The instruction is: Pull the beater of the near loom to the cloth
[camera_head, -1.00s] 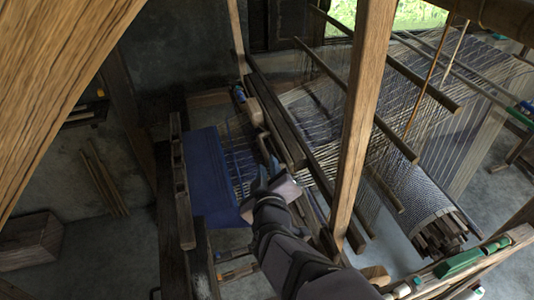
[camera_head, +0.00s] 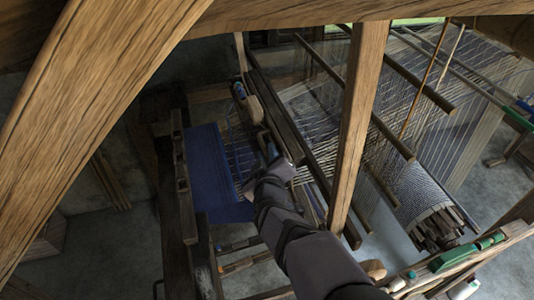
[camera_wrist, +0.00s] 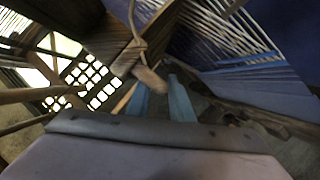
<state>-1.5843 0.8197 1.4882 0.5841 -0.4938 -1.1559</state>
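The near loom has a dark blue cloth (camera_head: 208,165) at left centre in the head view, with pale warp threads running right from it. A long dark wooden bar (camera_head: 291,137) slants across the warp and looks like the beater; I cannot be sure of this. My gripper (camera_head: 262,165) is over the threads between the cloth and this bar; its fingers are too small there to judge contact. In the wrist view my gripper (camera_wrist: 157,83) shows two blue-grey fingers apart, with no object clearly held. A wooden piece (camera_wrist: 150,78) tied with cord is close to the fingertips.
A thick wooden post (camera_head: 358,130) stands right of my arm, and a beam (camera_head: 290,14) crosses the top. A second loom with a rolled cloth (camera_head: 425,200) is at right. A side rail (camera_head: 470,258) carries green tools at lower right.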

